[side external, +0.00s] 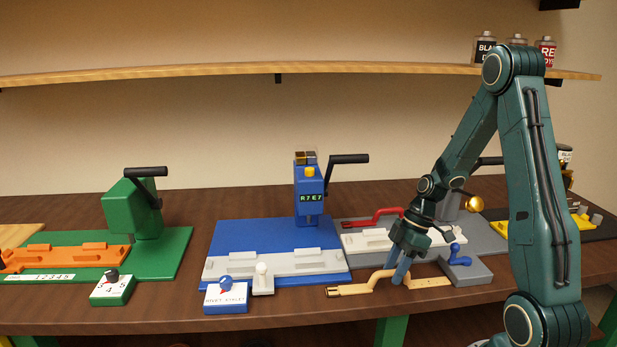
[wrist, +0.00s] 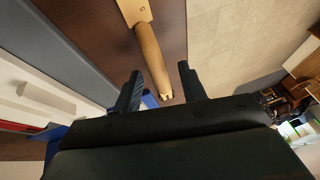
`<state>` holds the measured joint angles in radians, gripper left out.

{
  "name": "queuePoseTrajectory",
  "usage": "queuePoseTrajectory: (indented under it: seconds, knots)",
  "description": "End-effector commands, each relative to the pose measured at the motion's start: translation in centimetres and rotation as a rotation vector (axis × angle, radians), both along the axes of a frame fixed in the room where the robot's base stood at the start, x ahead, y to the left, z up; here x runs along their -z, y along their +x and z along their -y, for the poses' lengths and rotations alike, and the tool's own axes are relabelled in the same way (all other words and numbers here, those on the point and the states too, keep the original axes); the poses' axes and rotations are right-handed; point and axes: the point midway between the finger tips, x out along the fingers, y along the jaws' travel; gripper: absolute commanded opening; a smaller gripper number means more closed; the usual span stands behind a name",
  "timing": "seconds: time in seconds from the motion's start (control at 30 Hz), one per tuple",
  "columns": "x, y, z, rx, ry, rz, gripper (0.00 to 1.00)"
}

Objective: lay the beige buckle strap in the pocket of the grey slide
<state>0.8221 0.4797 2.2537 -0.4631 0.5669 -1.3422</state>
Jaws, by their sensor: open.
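The beige buckle strap (side external: 430,282) lies along the front of the bench, with flat ends and a raised middle. My gripper (side external: 399,275) is low over that raised middle. In the wrist view the strap (wrist: 153,55) runs between the two open fingertips (wrist: 162,84), one on each side; I cannot tell whether either touches it. A light grey slide (side external: 240,269) with raised pale blocks lies on the blue base. A whiter slide (side external: 372,243) lies on the grey base, partly behind my arm. I cannot make out the pocket.
The blue press (side external: 309,195) with a black lever stands behind the light grey slide. A red handle (side external: 372,217) and a blue clamp (side external: 459,256) are near my gripper. A green press (side external: 130,210) stands left.

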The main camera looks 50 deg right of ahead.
Motion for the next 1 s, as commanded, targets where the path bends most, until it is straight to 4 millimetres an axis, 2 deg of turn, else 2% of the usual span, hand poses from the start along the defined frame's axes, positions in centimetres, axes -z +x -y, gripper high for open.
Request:
queuePoseTrajectory:
  seconds: [0.2,0.73,0.93,1.0]
  knots:
    - [1.5,0.3,-0.7,0.0,0.0,0.0,0.42]
    - [1.6,0.3,-0.7,0.001,-0.001,0.001,0.42]
    - [1.6,0.3,-0.7,0.001,-0.001,0.001,0.02]
    - [1.6,0.3,-0.7,0.001,-0.001,0.001,0.0]
